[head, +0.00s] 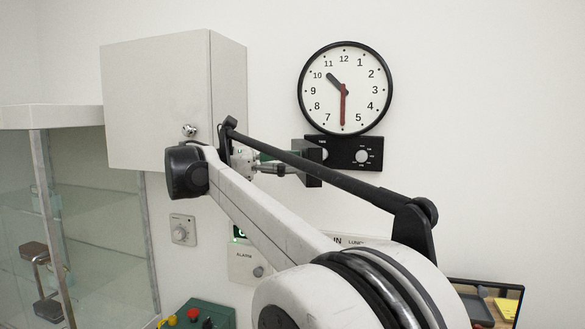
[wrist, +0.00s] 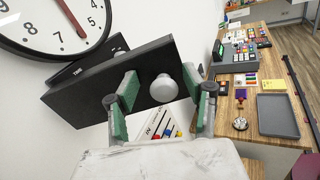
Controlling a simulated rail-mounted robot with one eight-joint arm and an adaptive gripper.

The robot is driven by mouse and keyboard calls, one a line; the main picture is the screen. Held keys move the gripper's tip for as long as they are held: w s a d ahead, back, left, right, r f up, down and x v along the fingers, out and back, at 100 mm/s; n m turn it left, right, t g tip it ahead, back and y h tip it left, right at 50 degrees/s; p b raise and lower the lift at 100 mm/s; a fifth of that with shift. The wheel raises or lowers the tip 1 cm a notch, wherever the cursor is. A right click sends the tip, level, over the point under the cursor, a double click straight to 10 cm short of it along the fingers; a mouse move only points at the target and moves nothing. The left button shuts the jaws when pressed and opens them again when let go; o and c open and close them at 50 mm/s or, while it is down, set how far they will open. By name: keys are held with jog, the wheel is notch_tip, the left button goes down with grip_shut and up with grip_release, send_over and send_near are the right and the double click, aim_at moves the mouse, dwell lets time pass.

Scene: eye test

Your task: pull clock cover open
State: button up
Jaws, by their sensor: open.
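The round wall clock (head: 345,88) has a black rim, white face, dark hour hand and red hand. A black control box (head: 350,152) with pale knobs is mounted just below it. In the wrist view, a dark slab (wrist: 75,98) with a rounded grey knob (wrist: 166,87) stands in front of a black panel marked TIME (wrist: 112,55). Whether this slab is the clock cover, and how far it stands open, is unclear. My gripper (wrist: 165,100) is open, its green-padded fingers on either side of the knob; contact cannot be told. In the head view, my arm partly hides it.
A white wall cabinet (head: 155,105) with a round knob hangs left of my gripper. A glass case (head: 95,220) stands below left. A small dial plate (head: 182,230) and an alarm panel (head: 247,264) are lower on the wall. A wooden table (wrist: 262,95) with many items lies right.

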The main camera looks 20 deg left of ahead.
jog(key=shift+r, duration=4.35)
jog(key=shift+c, duration=0.5)
